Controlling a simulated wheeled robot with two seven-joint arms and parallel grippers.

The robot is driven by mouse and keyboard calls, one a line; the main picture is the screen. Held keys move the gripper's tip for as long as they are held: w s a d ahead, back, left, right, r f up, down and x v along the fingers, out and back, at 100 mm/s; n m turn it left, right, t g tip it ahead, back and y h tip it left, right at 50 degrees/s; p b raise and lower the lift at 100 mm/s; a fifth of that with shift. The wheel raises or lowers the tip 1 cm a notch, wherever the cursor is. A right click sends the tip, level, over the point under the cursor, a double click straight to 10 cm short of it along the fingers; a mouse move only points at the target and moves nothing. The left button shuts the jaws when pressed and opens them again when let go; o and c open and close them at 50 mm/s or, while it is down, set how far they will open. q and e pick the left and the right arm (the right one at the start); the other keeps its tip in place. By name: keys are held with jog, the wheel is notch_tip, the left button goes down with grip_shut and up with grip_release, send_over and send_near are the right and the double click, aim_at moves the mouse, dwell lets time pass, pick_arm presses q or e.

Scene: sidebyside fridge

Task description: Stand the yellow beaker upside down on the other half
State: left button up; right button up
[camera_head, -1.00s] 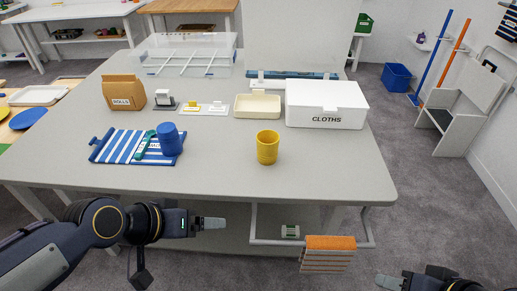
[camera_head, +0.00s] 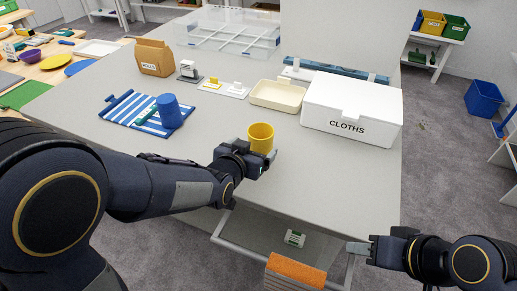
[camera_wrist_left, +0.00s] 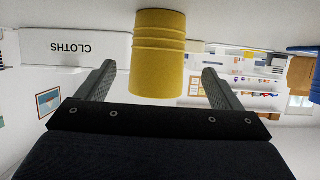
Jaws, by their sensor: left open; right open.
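The yellow beaker (camera_head: 261,136) stands upright on the grey table, its open mouth up. My left gripper (camera_head: 262,161) is at its near side, low. In the left wrist view, which is inverted, the beaker (camera_wrist_left: 158,55) shows between the two open fingers (camera_wrist_left: 158,85), with gaps on both sides. The blue-and-white striped cloth (camera_head: 122,110) lies on the left of the table. A blue beaker (camera_head: 168,112) stands on its right part, with a closed end up. My right gripper (camera_head: 362,249) is open and empty at lower right.
Behind the yellow beaker are a cream tray (camera_head: 277,96) and a white CLOTHS box (camera_head: 350,108). A brown bag (camera_head: 155,57) and small stands (camera_head: 210,84) are further back. The table between the cloth and the yellow beaker is largely clear.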

aim_at(265, 136)
pick_arm(q)
jog(key=x, duration=0.5)
jog(key=shift+w+d+r, duration=0.1)
jog(key=shift+w+d, duration=0.1)
jog(key=shift+d, duration=0.1)
jog(key=c, duration=1.1)
jog(key=shift+r, duration=0.15)
